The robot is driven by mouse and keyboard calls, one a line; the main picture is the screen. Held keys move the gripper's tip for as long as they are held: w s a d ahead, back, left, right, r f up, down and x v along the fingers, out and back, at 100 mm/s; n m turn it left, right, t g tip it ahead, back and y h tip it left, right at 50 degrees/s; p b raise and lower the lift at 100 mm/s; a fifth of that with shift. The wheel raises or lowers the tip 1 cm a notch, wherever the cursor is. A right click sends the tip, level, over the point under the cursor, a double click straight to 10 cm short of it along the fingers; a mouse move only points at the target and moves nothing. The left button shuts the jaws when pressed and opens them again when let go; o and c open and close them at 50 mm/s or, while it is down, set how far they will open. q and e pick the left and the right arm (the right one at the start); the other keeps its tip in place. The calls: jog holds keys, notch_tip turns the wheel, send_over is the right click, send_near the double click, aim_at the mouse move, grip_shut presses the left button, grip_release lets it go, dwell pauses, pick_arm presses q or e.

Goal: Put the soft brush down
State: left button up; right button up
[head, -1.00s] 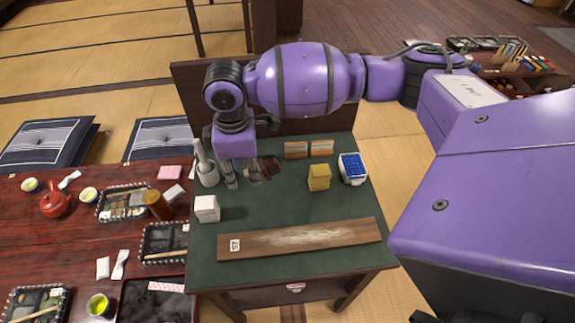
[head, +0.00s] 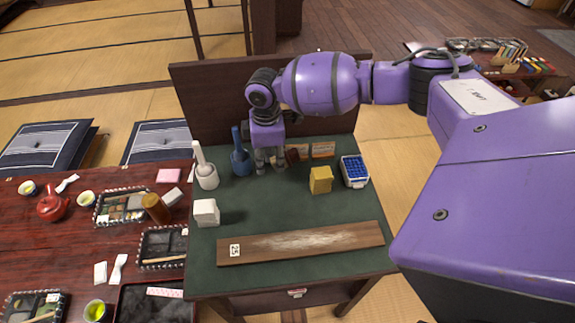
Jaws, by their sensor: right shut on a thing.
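My right gripper (head: 271,167) is over the back of the green-topped bench (head: 270,208), fingers pointing down. It is shut on the soft brush (head: 292,156), a small dark reddish-brown piece that shows at the right of the fingers. The fingers hide part of it, and I cannot tell whether it touches the bench top. My left gripper is not in view.
A blue holder (head: 241,163) and a white holder (head: 206,178) stand left of the gripper. Wooden blocks (head: 320,149) are behind right. A yellow block (head: 320,180), a blue-topped box (head: 354,171), a white block (head: 206,213) and a plank (head: 300,243) surround clear green space.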

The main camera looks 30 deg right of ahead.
aim_at(272, 174)
jog(key=shift+w+d+f, duration=0.15)
jog(key=shift+f, duration=0.05)
jog(key=shift+w+d+f, duration=0.15)
jog(key=shift+f, duration=0.65)
jog(key=shift+w+d+f, duration=0.1)
jog(key=shift+d+f, duration=0.05)
jog(key=shift+f, duration=0.65)
jog(key=o, duration=1)
jog(key=shift+s, duration=0.1)
jog(key=shift+f, duration=0.2)
jog(key=r, duration=0.8)
jog(key=shift+a, duration=0.3)
jog(key=shift+f, duration=0.1)
